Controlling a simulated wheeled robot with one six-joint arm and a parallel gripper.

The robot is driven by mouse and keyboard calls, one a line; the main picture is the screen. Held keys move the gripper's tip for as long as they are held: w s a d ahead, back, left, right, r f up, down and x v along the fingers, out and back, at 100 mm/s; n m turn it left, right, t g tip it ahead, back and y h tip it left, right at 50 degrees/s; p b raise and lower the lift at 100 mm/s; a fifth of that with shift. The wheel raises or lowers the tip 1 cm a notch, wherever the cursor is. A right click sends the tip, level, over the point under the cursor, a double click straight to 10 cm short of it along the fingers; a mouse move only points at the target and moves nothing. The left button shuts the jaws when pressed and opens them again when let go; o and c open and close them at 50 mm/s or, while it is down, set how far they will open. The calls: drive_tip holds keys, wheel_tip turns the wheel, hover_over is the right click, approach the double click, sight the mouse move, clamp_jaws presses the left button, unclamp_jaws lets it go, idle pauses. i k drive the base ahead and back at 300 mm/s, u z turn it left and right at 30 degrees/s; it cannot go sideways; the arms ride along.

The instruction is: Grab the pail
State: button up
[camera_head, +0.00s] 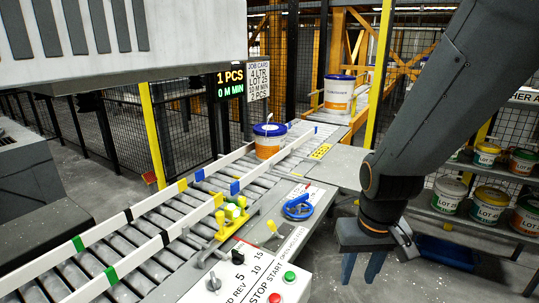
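A pail (268,141) with a blue lid and an orange and white body stands upright on the roller conveyor (166,228), between the white guide rails. My gripper (362,268) hangs pointing down at the lower right, beside the conveyor and apart from both pails. Its two fingers show with a gap between them and nothing in it.
A control panel (262,272) with knobs and buttons and a blue handwheel (298,207) sit along the conveyor's near side. Shelves (480,214) with several paint pails stand at right. A yellow post (380,70) rises behind my arm. A blue tray (447,252) lies low at right.

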sight(270, 137)
drive_tip(key=z, duration=0.65)
drive_tip(key=i, duration=1.8)
drive_tip(key=u, duration=0.2)
drive_tip(key=i, duration=0.95)
drive_tip(key=u, duration=0.3)
